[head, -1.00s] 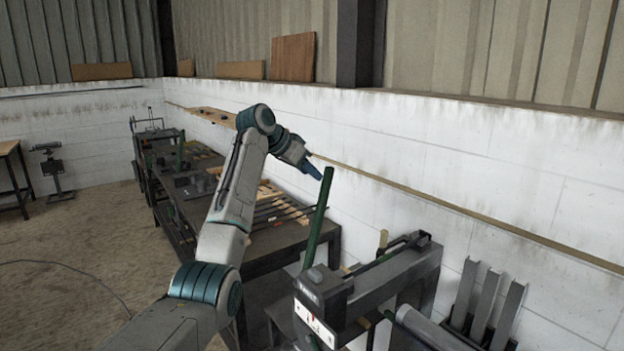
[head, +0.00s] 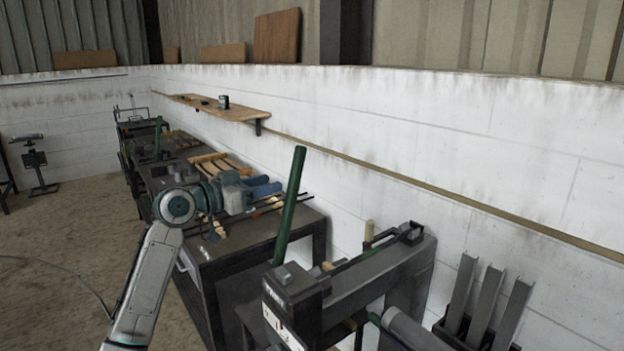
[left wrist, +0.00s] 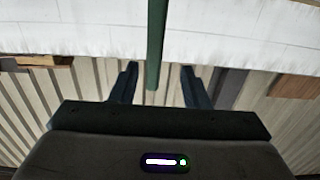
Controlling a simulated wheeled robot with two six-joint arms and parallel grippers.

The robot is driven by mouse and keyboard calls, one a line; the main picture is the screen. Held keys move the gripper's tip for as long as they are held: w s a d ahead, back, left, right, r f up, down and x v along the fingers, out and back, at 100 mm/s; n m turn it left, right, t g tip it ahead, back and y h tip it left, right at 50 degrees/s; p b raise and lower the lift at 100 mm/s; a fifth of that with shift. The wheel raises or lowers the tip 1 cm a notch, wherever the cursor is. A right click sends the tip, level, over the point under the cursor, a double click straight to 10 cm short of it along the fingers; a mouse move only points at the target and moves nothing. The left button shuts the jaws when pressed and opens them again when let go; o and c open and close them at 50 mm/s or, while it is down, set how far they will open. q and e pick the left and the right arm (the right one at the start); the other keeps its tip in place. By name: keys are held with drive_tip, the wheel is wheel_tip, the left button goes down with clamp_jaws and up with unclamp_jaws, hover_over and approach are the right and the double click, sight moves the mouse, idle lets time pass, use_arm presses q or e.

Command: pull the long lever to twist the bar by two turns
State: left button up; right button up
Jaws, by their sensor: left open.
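The long green lever (head: 291,205) stands up from the grey bending machine (head: 370,278), leaning slightly right at its top. My left gripper (head: 270,187) is open and empty, just left of the lever's upper half, its blue fingers pointing at it. In the left wrist view, the lever (left wrist: 156,45) appears between the two open fingers (left wrist: 158,82); I cannot tell whether it is in depth between them. I cannot clearly pick out the bar to be twisted. My right gripper is not in view.
A dark workbench (head: 250,240) with tools and rods stands behind the lever. A wooden shelf (head: 220,108) is on the white wall. Grey metal channels (head: 485,305) stand at the right. The floor at left is mostly clear.

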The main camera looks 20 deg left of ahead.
sight(300, 176)
use_arm(q)
drive_tip(key=shift+w+d+r+p, duration=0.2)
drive_tip(key=shift+w+d+p, duration=0.15)
drive_tip(key=shift+d+p, duration=0.15)
drive_tip(key=shift+w+d+r+p, duration=0.15)
drive_tip(key=shift+w+d+p, duration=0.15)
drive_tip(key=shift+d+p, duration=0.2)
drive_tip(key=p+x, duration=0.3)
drive_tip(key=x, duration=0.4)
drive_tip(key=shift+d+f, duration=0.1)
drive_tip(key=shift+w+d+f, duration=0.1)
drive_tip(key=shift+w, duration=0.15)
drive_tip(key=shift+w+d, duration=0.1)
clamp_jaws()
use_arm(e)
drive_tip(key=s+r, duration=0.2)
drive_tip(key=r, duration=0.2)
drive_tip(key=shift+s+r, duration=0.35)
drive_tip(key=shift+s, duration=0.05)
